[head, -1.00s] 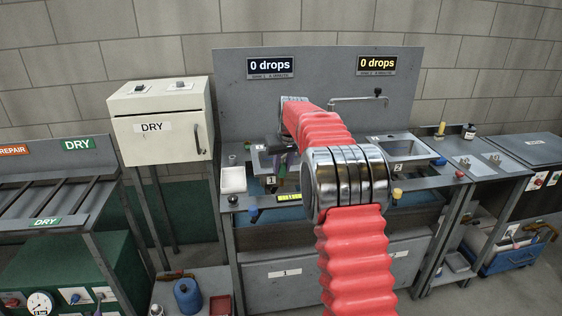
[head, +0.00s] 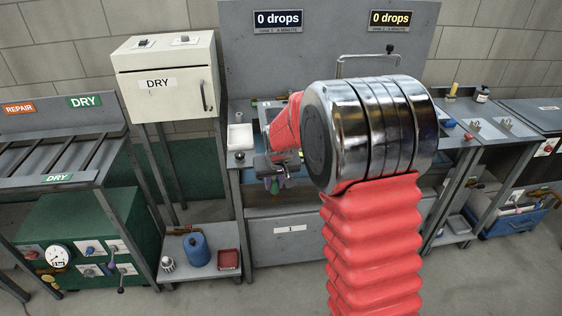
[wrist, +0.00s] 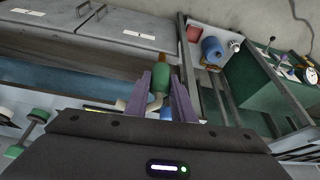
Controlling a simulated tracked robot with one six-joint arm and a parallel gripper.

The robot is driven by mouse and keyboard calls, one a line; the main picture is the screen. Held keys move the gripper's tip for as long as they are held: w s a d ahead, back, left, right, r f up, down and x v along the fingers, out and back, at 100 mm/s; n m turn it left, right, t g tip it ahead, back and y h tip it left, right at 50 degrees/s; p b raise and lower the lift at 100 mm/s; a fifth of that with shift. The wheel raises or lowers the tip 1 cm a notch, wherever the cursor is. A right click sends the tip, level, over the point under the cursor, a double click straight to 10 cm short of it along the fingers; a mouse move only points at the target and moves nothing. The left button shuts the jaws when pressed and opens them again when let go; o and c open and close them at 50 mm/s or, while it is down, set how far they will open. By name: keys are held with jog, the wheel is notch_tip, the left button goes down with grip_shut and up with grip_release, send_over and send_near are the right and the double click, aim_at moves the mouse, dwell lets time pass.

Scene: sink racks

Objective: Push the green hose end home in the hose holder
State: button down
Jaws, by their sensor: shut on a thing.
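My gripper (wrist: 159,80) is shut on the green hose end (wrist: 158,88), held between its two purple fingers in the wrist view. The hose end has an orange-brown tip that points up in that picture. In the head view my gripper (head: 273,186) is small and partly hidden behind my red arm, in front of the sink bench. A bit of green shows at its fingers there. I cannot make out the hose holder in either view, nor whether the hose end touches anything.
A grey bench (head: 300,230) with a cupboard marked 1 stands behind my gripper. A cream DRY cabinet (head: 165,85) stands on legs to the left. A low shelf with a blue jug (head: 196,252) and red tray (head: 229,259) is below it. Floor between is clear.

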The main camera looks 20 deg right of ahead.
jog(key=s+a+n, duration=0.1)
jog(key=s+a, duration=0.5)
jog(key=shift+s+a, duration=0.3)
jog(key=shift+s, duration=0.05)
jog(key=shift+s, duration=0.15)
